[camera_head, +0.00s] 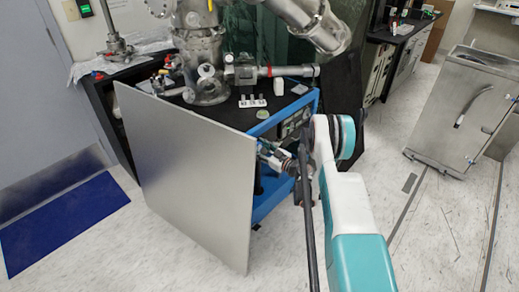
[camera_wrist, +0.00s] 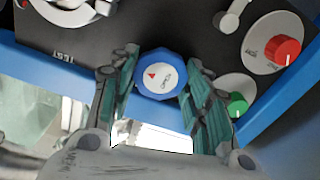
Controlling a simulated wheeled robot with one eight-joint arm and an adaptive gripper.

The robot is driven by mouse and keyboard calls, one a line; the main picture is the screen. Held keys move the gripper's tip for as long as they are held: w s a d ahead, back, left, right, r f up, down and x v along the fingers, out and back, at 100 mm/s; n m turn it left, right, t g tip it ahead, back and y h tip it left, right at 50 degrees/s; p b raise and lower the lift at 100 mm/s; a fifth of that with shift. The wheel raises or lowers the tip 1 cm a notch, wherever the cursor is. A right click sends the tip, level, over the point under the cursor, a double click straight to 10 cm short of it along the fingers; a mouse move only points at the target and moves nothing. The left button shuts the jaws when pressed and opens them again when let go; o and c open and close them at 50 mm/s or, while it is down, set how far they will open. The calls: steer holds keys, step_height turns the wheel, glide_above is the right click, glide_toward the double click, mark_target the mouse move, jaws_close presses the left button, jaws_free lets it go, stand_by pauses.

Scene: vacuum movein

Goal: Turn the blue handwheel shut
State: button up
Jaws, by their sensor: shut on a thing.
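The blue handwheel (camera_wrist: 160,74) shows in the middle of the wrist view, on a black panel just above the panel's blue lower frame. It has a faceted blue rim and a white cap with a red arrow and lettering that looks like "OPEN". My gripper (camera_wrist: 158,66) is shut on it, one green-padded finger on its left side and one on its right. In the head view, my gripper (camera_head: 272,155) reaches the front of the blue-framed bench, close to the right edge of a metal sheet. The handwheel cannot be made out there.
On the panel, a red knob (camera_wrist: 287,50) sits to the right and a green knob (camera_wrist: 237,104) sits close by the right finger. The large metal sheet (camera_head: 195,180) stands left of my arm. A steel vacuum chamber (camera_head: 205,75) is on the bench.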

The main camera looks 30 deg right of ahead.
steer(key=shift+m, duration=3)
steer(key=o, duration=1.1)
steer(key=shift+c, duration=0.2)
steer(key=shift+r, duration=0.15)
step_height(320, 180, up, 10)
steer(key=shift+f, duration=0.1)
